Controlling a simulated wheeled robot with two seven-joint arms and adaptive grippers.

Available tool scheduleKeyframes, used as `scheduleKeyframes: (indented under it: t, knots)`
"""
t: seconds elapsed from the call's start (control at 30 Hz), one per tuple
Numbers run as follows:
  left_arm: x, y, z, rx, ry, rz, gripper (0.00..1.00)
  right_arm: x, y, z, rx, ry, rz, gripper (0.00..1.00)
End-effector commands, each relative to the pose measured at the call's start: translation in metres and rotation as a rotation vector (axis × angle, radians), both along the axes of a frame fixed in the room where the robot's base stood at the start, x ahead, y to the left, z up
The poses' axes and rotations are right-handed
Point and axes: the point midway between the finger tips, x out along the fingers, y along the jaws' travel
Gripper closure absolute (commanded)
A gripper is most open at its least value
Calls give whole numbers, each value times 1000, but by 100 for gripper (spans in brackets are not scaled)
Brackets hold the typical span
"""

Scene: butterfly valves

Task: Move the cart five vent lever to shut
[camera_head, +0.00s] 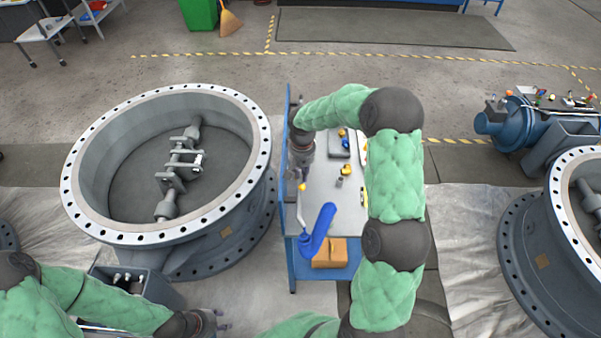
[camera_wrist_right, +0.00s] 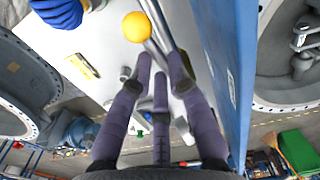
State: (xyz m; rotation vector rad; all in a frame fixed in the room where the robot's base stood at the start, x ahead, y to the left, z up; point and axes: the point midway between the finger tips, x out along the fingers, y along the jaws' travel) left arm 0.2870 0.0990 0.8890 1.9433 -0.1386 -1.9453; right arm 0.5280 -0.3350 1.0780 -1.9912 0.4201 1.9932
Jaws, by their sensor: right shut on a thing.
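A cart (camera_head: 286,240) with a blue side panel and light top stands in the middle of the head view. A thin grey lever (camera_head: 299,212) with a yellow ball runs along its left side, above a blue curved piece (camera_head: 318,230). In the wrist view, the lever (camera_wrist_right: 160,28) and yellow ball (camera_wrist_right: 136,27) lie just beyond my right fingers. My right gripper (camera_head: 299,172) reaches down by the cart's left edge. In the wrist view its fingers (camera_wrist_right: 160,72) are shut on the lever; the contact is partly hidden. My left gripper (camera_head: 222,322) is low in the head view, away from the cart.
A large flanged butterfly valve (camera_head: 228,242) stands left of the cart, and another (camera_head: 520,245) at the right. The blue panel (camera_wrist_right: 228,60) is close beside my right fingers. Small parts and an orange box (camera_head: 331,255) are on the cart. Floor behind is open.

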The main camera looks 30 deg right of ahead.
Motion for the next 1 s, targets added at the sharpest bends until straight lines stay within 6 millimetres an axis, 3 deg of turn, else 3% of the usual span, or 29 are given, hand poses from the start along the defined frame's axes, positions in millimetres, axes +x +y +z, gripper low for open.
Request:
scheduleKeyframes:
  t: [1.0]
  knots:
    - [0, 0, 6, 0, 0, 0, 60, 7, -40, 2, -3, -4, 941, 100]
